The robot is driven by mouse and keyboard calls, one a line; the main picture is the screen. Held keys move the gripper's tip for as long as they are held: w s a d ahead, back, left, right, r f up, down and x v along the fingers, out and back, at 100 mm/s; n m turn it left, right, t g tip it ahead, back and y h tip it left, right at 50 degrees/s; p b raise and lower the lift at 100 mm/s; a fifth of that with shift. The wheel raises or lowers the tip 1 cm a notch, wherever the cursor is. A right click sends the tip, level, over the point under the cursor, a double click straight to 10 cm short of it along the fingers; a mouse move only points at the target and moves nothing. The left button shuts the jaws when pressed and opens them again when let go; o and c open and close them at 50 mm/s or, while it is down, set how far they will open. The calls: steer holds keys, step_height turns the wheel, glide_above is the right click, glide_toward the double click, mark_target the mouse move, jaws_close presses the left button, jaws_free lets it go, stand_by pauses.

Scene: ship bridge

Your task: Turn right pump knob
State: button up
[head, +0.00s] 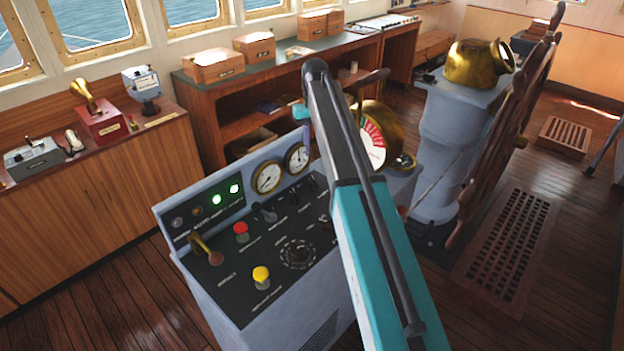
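The grey control console (230,291) stands in the middle of the head view with a sloping black panel (225,277). The panel carries a small grey knob (268,215), a dark knob (310,184) to its upper right and a large round dial (298,254). The labels are too small to read, so I cannot tell which is the right pump knob. My arm crosses in front of the console and covers the panel's right part. A small teal and purple part of my arm shows by the gauges.
The panel also has a red button (241,230), a yellow button (261,274), a brass lever (201,246), lit green lamps and two gauges (268,177). A brass telegraph (381,142) and the wooden ship's wheel (503,128) stand to the right. Wooden floor is clear at left.

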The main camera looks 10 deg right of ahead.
mark_target(315, 181)
step_height(315, 181, down, 13)
steer(key=b, duration=0.6)
steer(key=shift+f+b, duration=0.1)
steer(key=shift+b, duration=0.3)
